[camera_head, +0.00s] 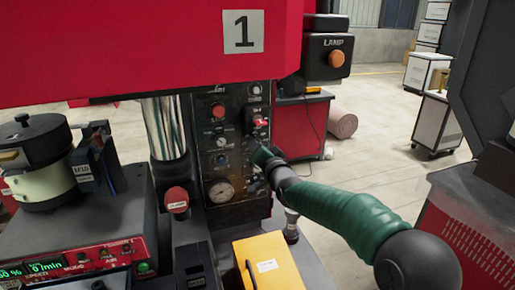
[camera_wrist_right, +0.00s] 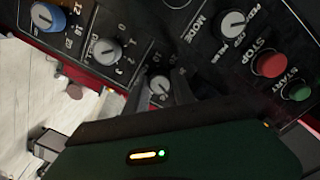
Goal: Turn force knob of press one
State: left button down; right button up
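Press one carries a large "1" label (camera_head: 243,32) above its dark control panel (camera_head: 210,130). My green right arm comes in from the lower right, and its gripper (camera_head: 256,163) is at the panel's right side. In the right wrist view the two dark fingers (camera_wrist_right: 162,95) are apart, with a small pale-faced knob (camera_wrist_right: 159,84) between and just beyond them. I cannot tell whether they touch it. Its label is unreadable, so I cannot confirm it is the force knob. A "DELAY" knob (camera_wrist_right: 106,51) and blue knob (camera_wrist_right: 47,17) lie to its left. My left gripper is out of view.
The wrist view shows a mode knob (camera_wrist_right: 232,23), red stop button (camera_wrist_right: 269,64) and green start button (camera_wrist_right: 298,92) nearby. A pressure gauge (camera_head: 221,192) is low on the panel. A yellow box (camera_head: 268,266) stands below, and a bowl feeder (camera_head: 42,165) is at left.

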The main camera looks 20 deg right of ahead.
jog(key=o, duration=0.4)
jog(key=shift+w+d, duration=0.1)
jog(key=shift+d, duration=0.1)
jog(key=shift+o, duration=0.2)
jog(key=s, duration=1.6)
jog(key=shift+s+d+r+b, duration=0.25)
jog(key=shift+s+r+b, duration=0.05)
jog(key=shift+s, duration=0.1)
